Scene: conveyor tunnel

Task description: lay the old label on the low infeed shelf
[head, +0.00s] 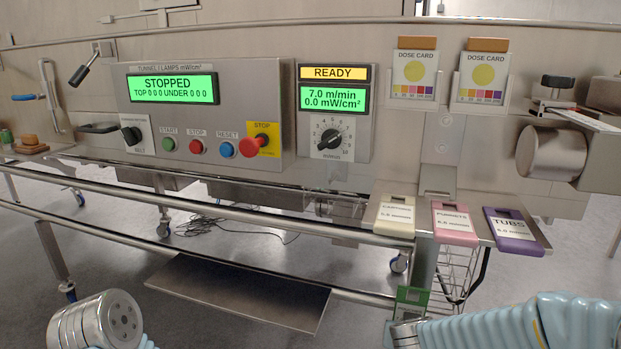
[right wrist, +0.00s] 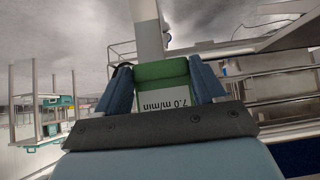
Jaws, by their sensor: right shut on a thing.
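The old label is a green-topped card, and its white part reads "7.0 m/min" upside down in the right wrist view (right wrist: 158,103). My right gripper (right wrist: 162,73) is shut on it, one blue finger at each side. In the head view the label (head: 413,296) shows as a small green piece at the lower right, in front of the frame post. A low grey plate (head: 238,292), which looks like the infeed shelf, lies bare below the rails, to the left of the label. Part of my left arm shows at the lower left; its gripper is out of view.
Three cards, cream (head: 394,215), pink (head: 455,223) and purple (head: 516,232), lie on a ledge above the label. Long steel rails (head: 250,215) run above the low plate. The panel reads STOPPED.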

